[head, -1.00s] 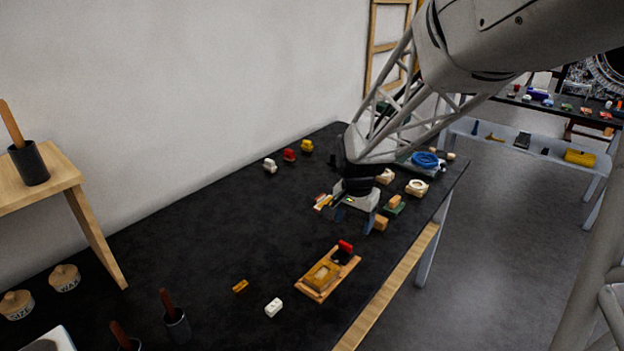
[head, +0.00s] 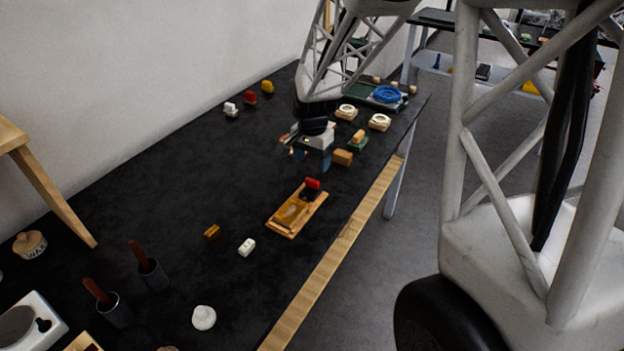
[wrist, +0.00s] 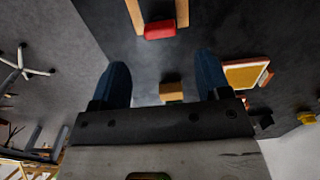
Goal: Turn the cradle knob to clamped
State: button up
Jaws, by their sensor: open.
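The cradle (head: 283,226) is a flat wooden tray holding a yellowish fragment on the dark bench. Its red knob (head: 312,184) sits at the tray's far end. In the wrist view the red knob (wrist: 160,29) shows at the top, between two wooden rails. My gripper (head: 312,160) is open and empty, just beyond the knob and apart from it. In the wrist view its two blue fingers (wrist: 162,65) are spread, with the knob ahead of the gap between them. Which way the knob is set is too small to tell.
A small wooden block (head: 342,157) stands close right of my gripper. A block on a green base (head: 358,141) and cream rings (head: 379,122) lie beyond. A white block (head: 247,247) and a small orange-brown block (head: 212,231) lie left of the cradle. The bench's wooden edge (head: 345,240) runs along the right.

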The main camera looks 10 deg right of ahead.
aim_at(312, 180)
jog(key=shift+f, duration=3.7)
jog(key=c, duration=0.9)
